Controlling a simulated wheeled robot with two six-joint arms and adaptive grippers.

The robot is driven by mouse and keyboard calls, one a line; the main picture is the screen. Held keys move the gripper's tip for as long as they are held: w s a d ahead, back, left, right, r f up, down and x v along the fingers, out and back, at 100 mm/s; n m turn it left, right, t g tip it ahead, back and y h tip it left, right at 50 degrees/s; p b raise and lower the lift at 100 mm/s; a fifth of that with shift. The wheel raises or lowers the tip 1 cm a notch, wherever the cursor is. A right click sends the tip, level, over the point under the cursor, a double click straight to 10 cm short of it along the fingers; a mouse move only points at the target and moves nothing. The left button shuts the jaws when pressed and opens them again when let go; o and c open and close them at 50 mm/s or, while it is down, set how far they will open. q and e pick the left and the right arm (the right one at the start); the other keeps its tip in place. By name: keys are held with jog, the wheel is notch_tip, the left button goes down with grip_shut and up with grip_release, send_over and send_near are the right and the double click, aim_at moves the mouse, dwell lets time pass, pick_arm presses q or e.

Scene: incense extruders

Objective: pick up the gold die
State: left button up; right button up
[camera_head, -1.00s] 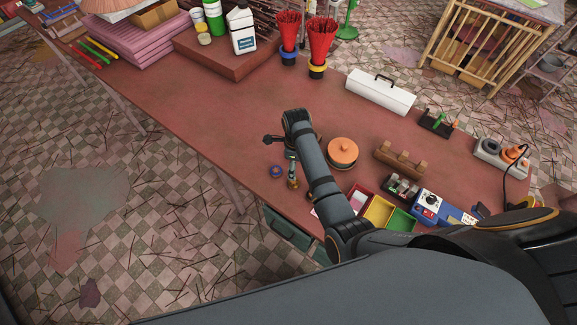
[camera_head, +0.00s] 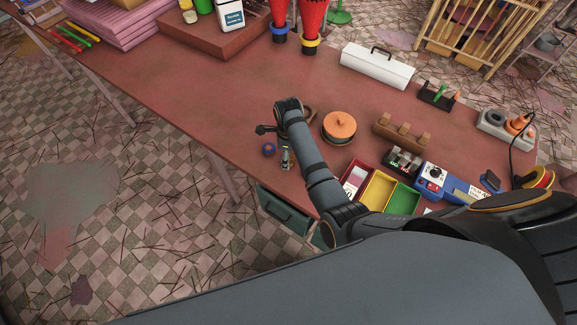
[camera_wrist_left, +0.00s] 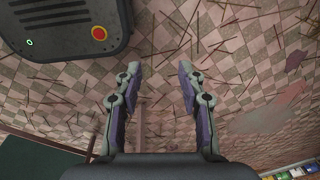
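My right arm reaches over the front part of the red-brown table (camera_head: 215,105) in the head view. Its gripper (camera_head: 286,164) points down close to the tabletop, beside a small blue ring-like piece (camera_head: 268,149). The gripper is small and partly covered by my arm, so its finger opening cannot be made out. I cannot make out the gold die for certain; a small gold-coloured piece showed just below the gripper earlier. My left gripper (camera_wrist_left: 157,75) shows in the left wrist view, fingers apart and empty over the floor; it is outside the head view.
Right of my arm are an orange-topped round piece (camera_head: 339,126), a wooden holder (camera_head: 402,134), red, yellow and green bins (camera_head: 377,190) and a dial device (camera_head: 431,179). A white toolbox (camera_head: 377,66) stands behind. The table's left middle is clear.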

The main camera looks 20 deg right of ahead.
notch_tip(320, 180, down, 2)
jog(key=shift+b, duration=0.35)
jog(key=shift+r, duration=0.2)
jog(key=shift+c, duration=1.3)
jog(key=c, duration=1)
jog(key=shift+c, duration=0.8)
pick_arm(q)
jog(key=shift+w+a+f, duration=0.1)
jog(key=shift+w+f, duration=0.35)
jog(key=shift+f, duration=0.4)
jog(key=shift+r+p, duration=0.1)
jog(key=shift+p, duration=0.2)
pick_arm(e)
jog(key=shift+r, duration=0.1)
